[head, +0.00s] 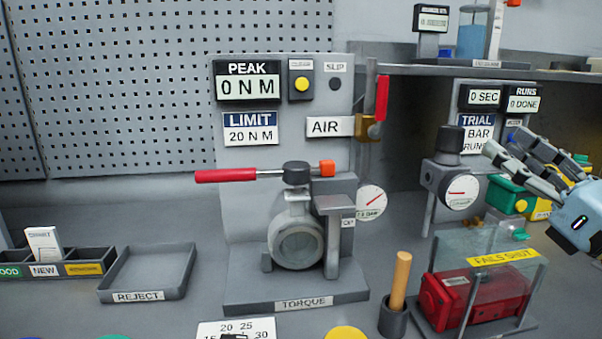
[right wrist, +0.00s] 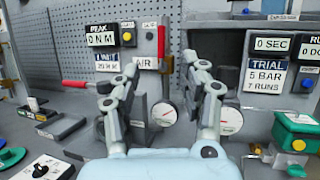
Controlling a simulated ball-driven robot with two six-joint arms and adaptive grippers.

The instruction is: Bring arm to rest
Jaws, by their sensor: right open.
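My right gripper (head: 522,160) comes in from the right edge in the head view. It is open and empty, in front of the trial station and apart from everything. In the right wrist view its two fingers (right wrist: 168,80) stand wide apart, with nothing between them but the gauges behind. The torque stand (head: 290,290) is in the middle of the head view. Its valve (head: 297,240) carries a red-handled lever (head: 230,175) lying level to the left. The peak display (head: 248,87) reads 0 N M. My left gripper does not show.
A red actuator (head: 440,300) sits under a clear cover marked FAILS SHUT at front right. A wooden-handled tool (head: 400,280) stands in a cup. An empty reject tray (head: 150,270) lies at left. A green unit (head: 508,197) sits behind my right gripper. A shelf (head: 460,71) spans the back right.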

